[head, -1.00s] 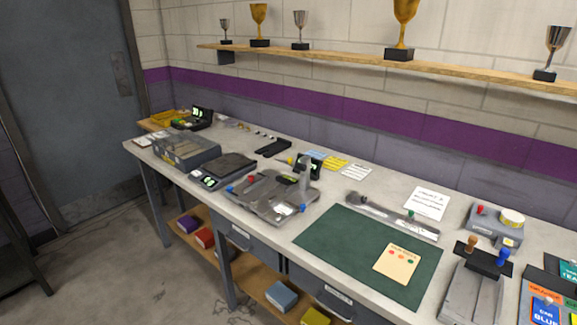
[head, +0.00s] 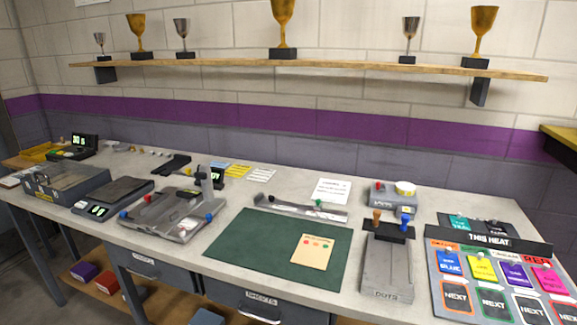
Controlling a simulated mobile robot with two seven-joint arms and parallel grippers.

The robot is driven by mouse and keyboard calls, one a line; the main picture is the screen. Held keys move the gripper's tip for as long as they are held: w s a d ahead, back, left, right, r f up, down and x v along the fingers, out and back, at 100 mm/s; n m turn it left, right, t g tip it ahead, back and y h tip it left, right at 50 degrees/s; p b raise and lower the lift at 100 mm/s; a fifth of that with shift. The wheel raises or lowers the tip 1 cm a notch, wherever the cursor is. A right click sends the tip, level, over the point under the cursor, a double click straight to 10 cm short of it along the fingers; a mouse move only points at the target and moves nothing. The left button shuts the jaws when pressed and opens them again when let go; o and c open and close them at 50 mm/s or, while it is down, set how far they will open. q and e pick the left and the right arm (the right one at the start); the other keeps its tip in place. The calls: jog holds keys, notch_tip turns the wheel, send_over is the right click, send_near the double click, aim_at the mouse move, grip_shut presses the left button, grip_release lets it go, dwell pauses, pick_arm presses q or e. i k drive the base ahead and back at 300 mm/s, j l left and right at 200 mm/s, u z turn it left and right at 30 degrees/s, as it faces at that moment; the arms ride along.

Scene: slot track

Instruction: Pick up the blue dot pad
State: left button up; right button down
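A small blue-knobbed piece (head: 405,221), which looks like the blue dot pad, stands upright at the back of a grey tray labelled DOTS (head: 386,275). A similar piece with an orange-brown knob (head: 376,217) stands just left of it. Both stand at a black holder strip, and their lower ends are hard to make out. Neither of my grippers is in the head view.
A green mat (head: 270,262) with a tan dotted card (head: 313,251) lies left of the tray. A THIS HEAT board (head: 490,243) with coloured cards lies to the right. A grey box (head: 381,194) sits behind. A trophy shelf (head: 300,68) runs above.

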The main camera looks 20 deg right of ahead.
aim_at(405, 218)
jog(key=z, duration=1.5)
